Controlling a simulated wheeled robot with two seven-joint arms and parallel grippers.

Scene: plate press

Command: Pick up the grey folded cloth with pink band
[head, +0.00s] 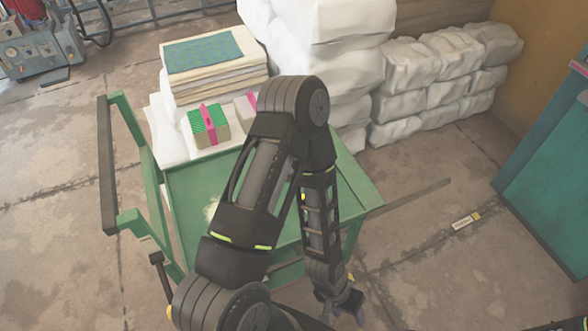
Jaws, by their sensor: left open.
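A folded greyish cloth with a pink band (243,109) sits on the green cart, just right of a green one. My arm hides its right part. My left gripper (346,312) is low in the picture, open, in front of the cart and well away from the cloth. Nothing shows between its fingers.
A green block with a pink band (209,124) sits beside the greyish cloth. Behind is a stack of folded cloths with a teal top (203,50). The green cart (188,187) has bare room in front. White wrapped bales (410,62) stand behind right; a teal cabinet (548,150) stands at right.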

